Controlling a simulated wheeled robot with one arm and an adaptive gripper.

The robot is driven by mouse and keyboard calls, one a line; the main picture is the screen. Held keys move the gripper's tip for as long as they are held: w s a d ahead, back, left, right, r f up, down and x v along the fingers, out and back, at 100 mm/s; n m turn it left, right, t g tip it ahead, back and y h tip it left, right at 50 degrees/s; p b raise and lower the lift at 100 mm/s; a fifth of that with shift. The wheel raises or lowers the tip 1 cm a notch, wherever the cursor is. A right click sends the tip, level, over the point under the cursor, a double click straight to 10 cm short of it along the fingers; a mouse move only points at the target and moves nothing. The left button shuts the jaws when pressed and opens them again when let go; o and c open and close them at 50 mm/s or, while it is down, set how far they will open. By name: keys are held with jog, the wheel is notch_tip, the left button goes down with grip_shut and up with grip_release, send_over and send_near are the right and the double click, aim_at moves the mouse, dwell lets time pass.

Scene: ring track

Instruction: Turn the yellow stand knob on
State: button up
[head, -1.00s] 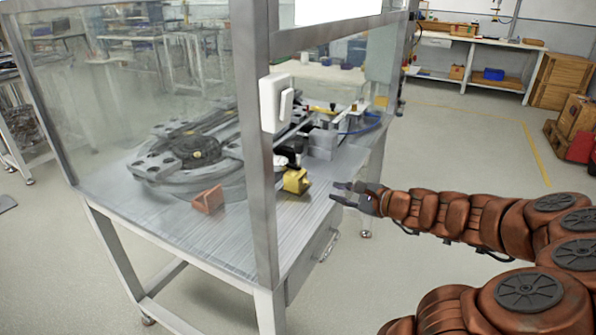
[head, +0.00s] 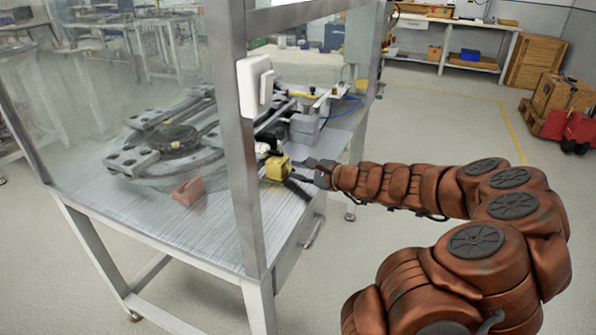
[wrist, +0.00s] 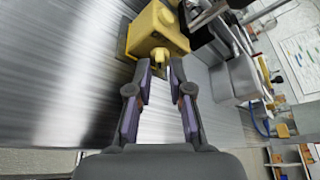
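The yellow stand (head: 278,168) sits on the metal table, just right of the enclosure's front post in the head view. My gripper (head: 297,172) reaches in from the right in the head view. In the wrist view my gripper (wrist: 160,66) has its two fingers apart, with the tips close to either side of the knob. I cannot tell whether they touch it.
The metal table (head: 175,235) carries a grey ring track (head: 170,145) and an orange wedge (head: 187,190) behind glass. A metal post (head: 236,200) with a white box (head: 254,85) stands left of the stand. Grey blocks (wrist: 235,82) lie to the right in the wrist view.

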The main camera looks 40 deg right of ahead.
jog(key=shift+w, duration=0.2)
grip_shut()
